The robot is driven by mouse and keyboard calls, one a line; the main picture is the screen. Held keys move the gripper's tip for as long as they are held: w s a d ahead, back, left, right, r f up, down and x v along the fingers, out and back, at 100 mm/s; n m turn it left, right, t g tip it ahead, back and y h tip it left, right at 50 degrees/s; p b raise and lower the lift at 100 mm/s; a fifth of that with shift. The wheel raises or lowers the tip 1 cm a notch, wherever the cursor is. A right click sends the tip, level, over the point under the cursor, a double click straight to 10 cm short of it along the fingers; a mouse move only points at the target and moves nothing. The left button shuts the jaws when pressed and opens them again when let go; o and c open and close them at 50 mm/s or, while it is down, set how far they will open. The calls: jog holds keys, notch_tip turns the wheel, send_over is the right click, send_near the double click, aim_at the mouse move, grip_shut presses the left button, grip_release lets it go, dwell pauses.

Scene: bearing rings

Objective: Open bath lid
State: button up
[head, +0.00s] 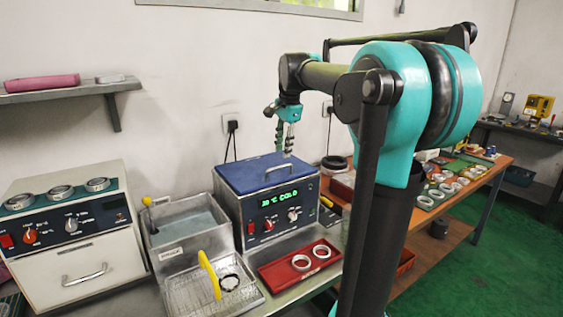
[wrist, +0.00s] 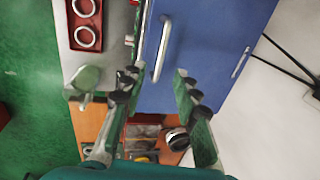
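The bath (head: 280,214) is a metal box with a display reading what looks like "30 °C COLD", on the bench in the head view. Its blue lid (head: 245,173) lies closed on top. A pale bar handle (head: 279,168) stands on the lid near the front edge; in the wrist view the handle (wrist: 162,45) runs lengthwise over the blue lid (wrist: 205,40). My gripper (head: 287,148) points down above the lid, apart from the handle. In the wrist view my gripper (wrist: 158,73) is open and empty, with the handle's near end showing between the fingertips.
A red tray (head: 275,272) with two rings sits in front of the bath. Left of it are an open metal tank (head: 186,220), a wire basket with a yellow handle (head: 209,270) and a white heater box (head: 80,240). A wall shelf (head: 70,90) hangs at left.

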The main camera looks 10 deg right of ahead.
aim_at(281, 167)
jog(key=f, duration=0.3)
jog(key=w+f, duration=0.1)
jog(key=f, duration=0.1)
jog(key=shift+a+f, duration=0.2)
jog(key=shift+f, duration=0.1)
grip_shut()
